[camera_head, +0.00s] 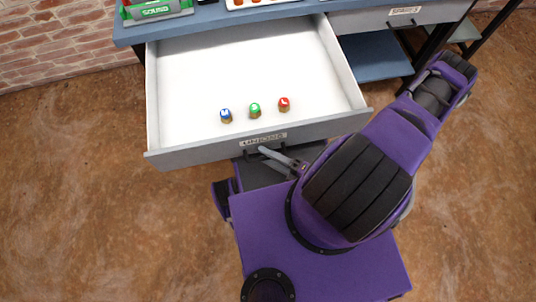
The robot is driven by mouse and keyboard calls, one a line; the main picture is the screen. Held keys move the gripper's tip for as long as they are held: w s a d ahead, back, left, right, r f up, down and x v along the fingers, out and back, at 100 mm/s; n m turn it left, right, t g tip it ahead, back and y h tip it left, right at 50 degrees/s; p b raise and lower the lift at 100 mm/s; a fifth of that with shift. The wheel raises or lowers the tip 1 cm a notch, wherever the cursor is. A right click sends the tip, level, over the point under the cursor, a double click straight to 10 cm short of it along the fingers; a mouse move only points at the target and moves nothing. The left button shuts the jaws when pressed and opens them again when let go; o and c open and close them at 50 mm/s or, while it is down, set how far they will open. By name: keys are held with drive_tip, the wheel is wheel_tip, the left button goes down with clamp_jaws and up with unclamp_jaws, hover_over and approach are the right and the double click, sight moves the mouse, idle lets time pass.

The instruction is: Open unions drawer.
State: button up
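The unions drawer (190,148) is pulled well out from under the blue workbench, and its white inside shows. A label on its grey front reads "UNIONS". Three small fittings with blue (226,116), green (255,110) and red (284,104) tops stand inside near the front. My gripper (267,152) is at the drawer's dark handle, just below the label. Its fingers reach the handle, but I cannot tell whether they are closed on it.
The blue workbench top (215,17) runs along the back, with a green-and-grey holder (157,10) on it. A shut drawer labelled "SPARES" (400,17) is at right, above a blue shelf (372,56). Bare brown floor (80,210) lies left.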

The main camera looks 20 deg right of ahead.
idle(0.5)
drive_tip(key=v, duration=1.7)
drive_tip(key=shift+s, duration=0.2)
drive_tip(key=shift+d+r, duration=0.1)
